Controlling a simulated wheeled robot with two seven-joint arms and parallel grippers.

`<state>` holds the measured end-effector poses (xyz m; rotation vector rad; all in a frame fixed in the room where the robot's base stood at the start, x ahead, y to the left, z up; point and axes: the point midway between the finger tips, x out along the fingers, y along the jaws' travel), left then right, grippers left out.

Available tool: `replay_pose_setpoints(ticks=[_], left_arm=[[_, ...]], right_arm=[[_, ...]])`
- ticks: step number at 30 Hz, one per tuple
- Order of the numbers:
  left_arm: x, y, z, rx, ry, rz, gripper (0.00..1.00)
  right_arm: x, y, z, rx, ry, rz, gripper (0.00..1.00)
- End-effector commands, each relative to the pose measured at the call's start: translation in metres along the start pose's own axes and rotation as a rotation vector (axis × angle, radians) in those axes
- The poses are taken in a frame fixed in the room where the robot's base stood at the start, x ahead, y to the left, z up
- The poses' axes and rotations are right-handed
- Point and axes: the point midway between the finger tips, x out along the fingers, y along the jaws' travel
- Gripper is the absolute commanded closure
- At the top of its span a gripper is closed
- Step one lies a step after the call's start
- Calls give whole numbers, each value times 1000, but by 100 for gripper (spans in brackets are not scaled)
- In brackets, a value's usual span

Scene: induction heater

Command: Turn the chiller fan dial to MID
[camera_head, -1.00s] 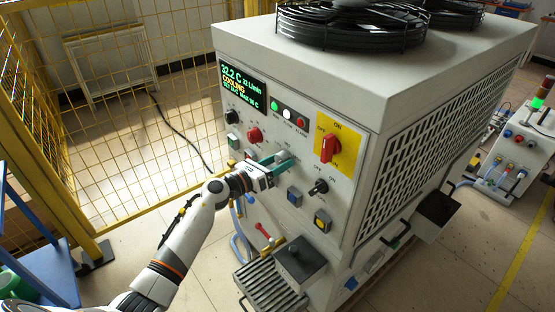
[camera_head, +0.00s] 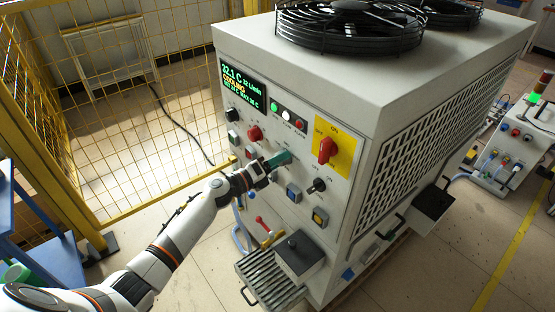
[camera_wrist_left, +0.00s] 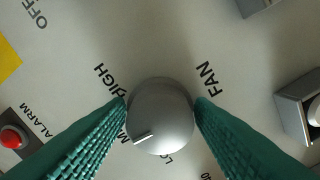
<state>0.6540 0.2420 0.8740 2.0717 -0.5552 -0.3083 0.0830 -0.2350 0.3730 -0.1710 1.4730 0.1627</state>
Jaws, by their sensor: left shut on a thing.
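The chiller fan dial (camera_wrist_left: 161,115) is a round grey knob with a white pointer line, seen in the left wrist view. HIGH, FAN and partly hidden labels starting with M and LO surround it. The pointer line is on the lower-left side, aimed toward the M label, which the left-hand finger partly covers. My left gripper (camera_wrist_left: 161,112) is shut on the dial, with one teal ribbed finger on each side. In the head view my left gripper (camera_head: 279,160) is at the front panel of the chiller (camera_head: 345,75) and hides the dial. My right gripper is not in view.
A red main switch (camera_head: 327,150) on a yellow plate and a black knob (camera_head: 318,185) are right of my gripper. A red button (camera_head: 254,133) is up and left. A grey box (camera_head: 299,253) sits below. Yellow mesh fencing (camera_head: 130,110) stands at left.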

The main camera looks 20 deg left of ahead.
Motion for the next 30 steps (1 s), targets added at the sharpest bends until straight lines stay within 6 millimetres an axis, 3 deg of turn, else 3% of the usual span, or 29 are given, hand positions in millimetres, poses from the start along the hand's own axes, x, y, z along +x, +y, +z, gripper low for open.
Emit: replay_pose_setpoints(ticks=[17,18,20,30], left_arm=[[0,-1,0,-35,1,-2,74],[0,-1,0,-35,1,-3,50],[0,-1,0,-35,1,-2,40],[-3,-1,0,-34,0,-2,37]], right_arm=[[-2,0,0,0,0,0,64],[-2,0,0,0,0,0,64],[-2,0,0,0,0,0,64],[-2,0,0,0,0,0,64]])
